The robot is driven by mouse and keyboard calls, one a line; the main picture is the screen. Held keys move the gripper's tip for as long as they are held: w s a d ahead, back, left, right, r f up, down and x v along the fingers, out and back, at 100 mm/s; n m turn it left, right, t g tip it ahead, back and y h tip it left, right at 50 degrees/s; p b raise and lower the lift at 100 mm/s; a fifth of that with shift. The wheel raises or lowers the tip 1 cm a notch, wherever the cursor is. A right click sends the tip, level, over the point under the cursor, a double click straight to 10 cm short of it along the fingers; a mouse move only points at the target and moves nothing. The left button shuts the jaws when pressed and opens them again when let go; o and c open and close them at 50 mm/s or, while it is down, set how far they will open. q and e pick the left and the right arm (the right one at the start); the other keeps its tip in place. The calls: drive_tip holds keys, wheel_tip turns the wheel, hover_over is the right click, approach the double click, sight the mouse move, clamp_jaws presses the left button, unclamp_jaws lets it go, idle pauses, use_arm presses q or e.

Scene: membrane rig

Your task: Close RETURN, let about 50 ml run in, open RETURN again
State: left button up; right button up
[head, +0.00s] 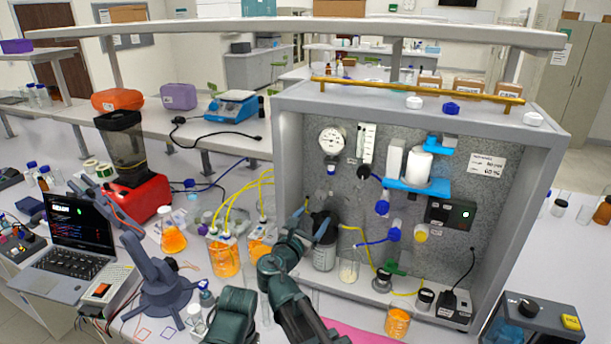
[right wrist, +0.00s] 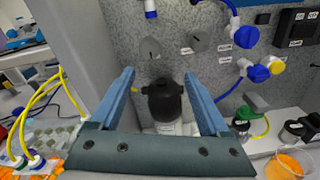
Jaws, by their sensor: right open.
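The membrane rig is an open grey cabinet (head: 287,170) with a speckled back panel. Blue valve knobs (head: 383,207) (right wrist: 245,36), a yellow knob (head: 421,234) (right wrist: 276,64) and a green valve (head: 395,268) (right wrist: 252,105) sit on its right half. Their labels are too small to read, so I cannot tell which is RETURN. A pale-liquid beaker (head: 349,271) stands on the cabinet floor. My right gripper (head: 311,225) (right wrist: 160,78) is open and empty, left of the valves. A black-topped bottle (head: 324,257) (right wrist: 166,103) shows beyond its fingers.
Orange-filled beakers (head: 224,260) with yellow tubes stand left of the cabinet. Another orange beaker (head: 397,322) (right wrist: 290,163) stands at its front edge. A pump unit (head: 420,187) and a black control box (head: 452,213) are on the panel. A laptop (head: 75,240) is far left.

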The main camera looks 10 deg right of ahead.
sight(325, 188)
drive_tip(key=shift+n+t, duration=0.3)
drive_tip(key=shift+n, duration=0.4)
drive_tip(key=x, duration=0.9)
drive_tip(key=a+r+x, duration=0.1)
drive_tip(key=x, duration=0.4)
drive_tip(key=shift+w, duration=0.45)
clamp_jaws()
